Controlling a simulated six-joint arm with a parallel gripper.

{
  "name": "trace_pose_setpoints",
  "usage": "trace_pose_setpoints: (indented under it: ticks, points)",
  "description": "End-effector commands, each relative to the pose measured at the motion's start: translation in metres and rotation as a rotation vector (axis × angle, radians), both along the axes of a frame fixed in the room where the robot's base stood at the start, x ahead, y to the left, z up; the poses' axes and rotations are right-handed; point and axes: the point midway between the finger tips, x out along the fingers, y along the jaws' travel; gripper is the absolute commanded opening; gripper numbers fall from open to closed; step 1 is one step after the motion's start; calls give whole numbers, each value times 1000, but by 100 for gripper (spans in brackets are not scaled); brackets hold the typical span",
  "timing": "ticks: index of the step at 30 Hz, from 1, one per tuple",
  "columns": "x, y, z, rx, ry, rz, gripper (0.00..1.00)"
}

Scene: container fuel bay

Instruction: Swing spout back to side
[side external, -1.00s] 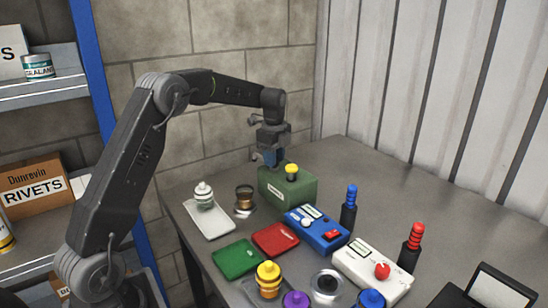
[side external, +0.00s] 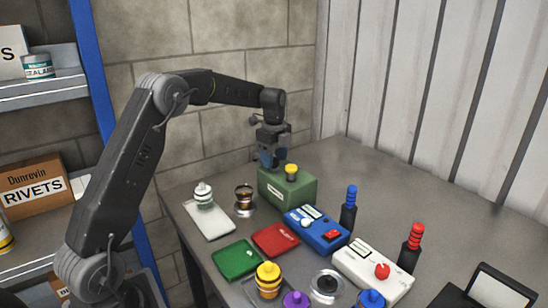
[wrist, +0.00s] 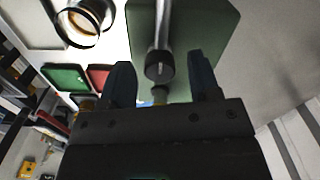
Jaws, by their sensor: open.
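The green box (side external: 287,188) with a yellow knob (side external: 291,170) stands on the bench near the back wall. In the wrist view, a grey metal spout (wrist: 163,30) with a dark round tip runs over the green box (wrist: 205,22). My gripper (wrist: 161,82) is open, with one finger on each side of the spout's tip and a gap on both sides. In the side view my gripper (side external: 270,161) is just above the box's left back end and hides most of the spout. A cup (side external: 244,196) with amber contents stands left of the box, apart from it.
A white tray (side external: 212,226) holding a white-topped item lies left of the cup. Green (side external: 237,259) and red (side external: 277,240) plates, a blue control box (side external: 317,230) and a white one (side external: 371,275) lie in front.

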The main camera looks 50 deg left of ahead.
Motion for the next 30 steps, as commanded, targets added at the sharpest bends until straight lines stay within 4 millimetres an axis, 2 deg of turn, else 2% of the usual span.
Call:
trace_pose_setpoints:
  ticks: [5, 10, 24, 30]
  points:
    - [0, 0, 0, 0, 1, 1, 56]
    - [0, 0, 16, 0, -2, 1, 56]
    - [0, 0, 115, 2, -3, 0, 56]
    - [0, 0, 134, 0, -1, 0, 56]
